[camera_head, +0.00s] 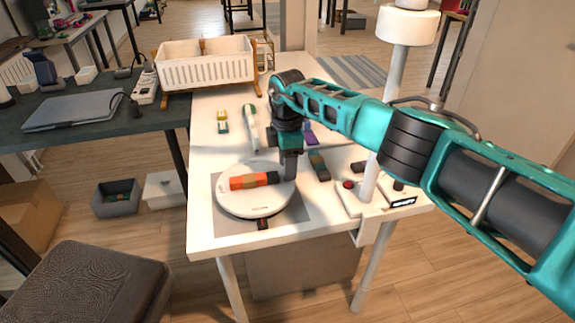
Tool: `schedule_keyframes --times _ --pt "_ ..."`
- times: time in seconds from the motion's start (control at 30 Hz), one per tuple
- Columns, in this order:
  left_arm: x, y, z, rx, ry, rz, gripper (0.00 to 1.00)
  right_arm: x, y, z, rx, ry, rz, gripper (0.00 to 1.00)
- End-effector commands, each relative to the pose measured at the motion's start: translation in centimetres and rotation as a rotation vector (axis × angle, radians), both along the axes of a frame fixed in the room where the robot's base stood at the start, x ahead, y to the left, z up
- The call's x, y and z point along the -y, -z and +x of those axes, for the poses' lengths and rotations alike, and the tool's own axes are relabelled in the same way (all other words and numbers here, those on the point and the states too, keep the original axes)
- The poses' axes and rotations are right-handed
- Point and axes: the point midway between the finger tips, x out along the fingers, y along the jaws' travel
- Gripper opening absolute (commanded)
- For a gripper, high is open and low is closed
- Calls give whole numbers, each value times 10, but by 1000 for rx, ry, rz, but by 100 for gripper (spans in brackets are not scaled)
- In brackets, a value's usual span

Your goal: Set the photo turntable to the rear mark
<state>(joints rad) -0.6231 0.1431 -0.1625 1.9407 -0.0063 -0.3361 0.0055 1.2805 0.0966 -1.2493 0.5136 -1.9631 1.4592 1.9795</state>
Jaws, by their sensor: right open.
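The photo turntable (240,205) is a round white disc on a grey mat (297,213) near the front of the white table. An orange and black cylindrical object (250,181) lies across its top. A small dark tab with red (263,223) shows at the turntable's front edge. My right gripper (290,172) points down at the disc's right rim, close to the black end of the object; whether it touches the rim I cannot tell. It is open, with its jaws seen nearly edge-on. No rear mark can be made out. My left gripper is out of view.
A white lamp post (386,120) and a small control box (350,197) with a red button stand right of the turntable. A white slatted basket (205,68) stands at the back left.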

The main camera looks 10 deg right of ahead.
Motion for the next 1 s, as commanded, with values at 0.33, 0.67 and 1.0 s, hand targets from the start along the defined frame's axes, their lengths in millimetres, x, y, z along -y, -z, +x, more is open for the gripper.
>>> schedule_keyframes --times 0.33,0.67,1.0 --pt "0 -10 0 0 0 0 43 0 -77 1 5 0 -1 48" --pt "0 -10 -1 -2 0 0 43 0 -114 0 2 0 -1 48" --pt "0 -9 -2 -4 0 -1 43 -1 -115 0 0 -3 3 48"
